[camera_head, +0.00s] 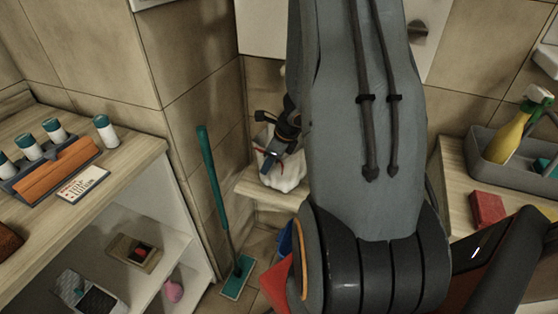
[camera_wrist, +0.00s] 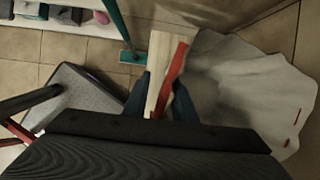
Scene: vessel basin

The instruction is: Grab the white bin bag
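The white bin bag (camera_head: 287,178) sits on a pale wooden ledge in the tiled corner in the head view, partly hidden by my arm. Its crumpled white side and a short red strip show at the right of the wrist view (camera_wrist: 245,85). My gripper (camera_head: 272,150) is at the bag's upper left side in the head view. In the wrist view, a cream piece with a red strip (camera_wrist: 167,75) lies between dark shapes at my gripper (camera_wrist: 160,100). I cannot tell whether the fingers hold it or any of the bag.
A teal-handled floor tool (camera_head: 212,190) leans in the corner left of the ledge (camera_head: 270,196). A shelf unit (camera_head: 140,160) with bottles stands at the left. A grey caddy (camera_head: 487,150) with a yellow spray bottle (camera_head: 508,135) sits on the right counter. Tiled floor shows between.

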